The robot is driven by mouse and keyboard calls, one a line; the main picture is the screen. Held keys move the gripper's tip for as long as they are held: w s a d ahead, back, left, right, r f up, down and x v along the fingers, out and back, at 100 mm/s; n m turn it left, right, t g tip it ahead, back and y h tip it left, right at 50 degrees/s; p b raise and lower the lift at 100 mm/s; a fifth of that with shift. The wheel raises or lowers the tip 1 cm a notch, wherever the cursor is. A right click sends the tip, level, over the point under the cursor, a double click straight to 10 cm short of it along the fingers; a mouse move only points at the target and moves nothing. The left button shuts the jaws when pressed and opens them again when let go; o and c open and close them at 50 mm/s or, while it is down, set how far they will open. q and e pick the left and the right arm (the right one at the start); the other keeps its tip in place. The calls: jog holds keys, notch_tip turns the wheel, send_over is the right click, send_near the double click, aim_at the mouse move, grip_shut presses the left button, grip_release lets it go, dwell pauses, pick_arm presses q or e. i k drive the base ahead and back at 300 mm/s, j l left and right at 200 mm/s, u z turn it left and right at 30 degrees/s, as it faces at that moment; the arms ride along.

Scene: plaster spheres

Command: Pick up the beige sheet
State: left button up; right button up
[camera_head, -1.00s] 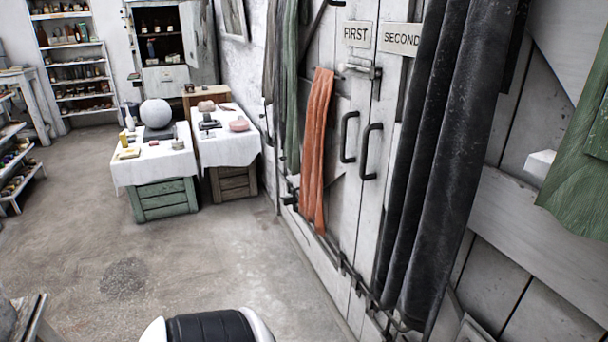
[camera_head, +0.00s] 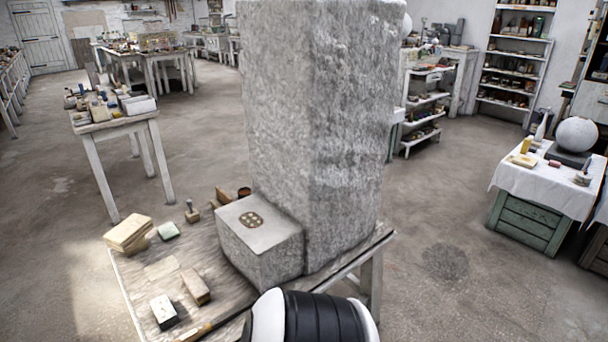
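I cannot tell for certain which thing is the beige sheet. A thin, flat, pale beige piece (camera_head: 162,268) lies on the near wooden table (camera_head: 215,272), left of the stone block. Another small, flat, yellowish-beige piece (camera_head: 522,160) lies on the white-clothed table (camera_head: 538,181) at the right; it is too small to make out well. Neither of my grippers is in view.
A tall grey stone pillar (camera_head: 325,125) and a lower block (camera_head: 262,240) stand on the near table, among small blocks (camera_head: 128,232). A tool-covered table (camera_head: 118,118) stands at the left. Open floor (camera_head: 430,215) lies between pillar and clothed table.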

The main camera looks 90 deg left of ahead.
aim_at(129, 232)
jog(key=u, duration=4)
jog(key=i+j+u, duration=0.45)
jog(key=i+j, duration=0.2)
jog(key=i+j+u, duration=0.45)
jog(key=i+j, duration=0.2)
jog(key=i+z, duration=0.45)
jog(key=i+j+z, duration=0.3)
jog(key=i+z, duration=0.15)
jog(key=i, duration=0.1)
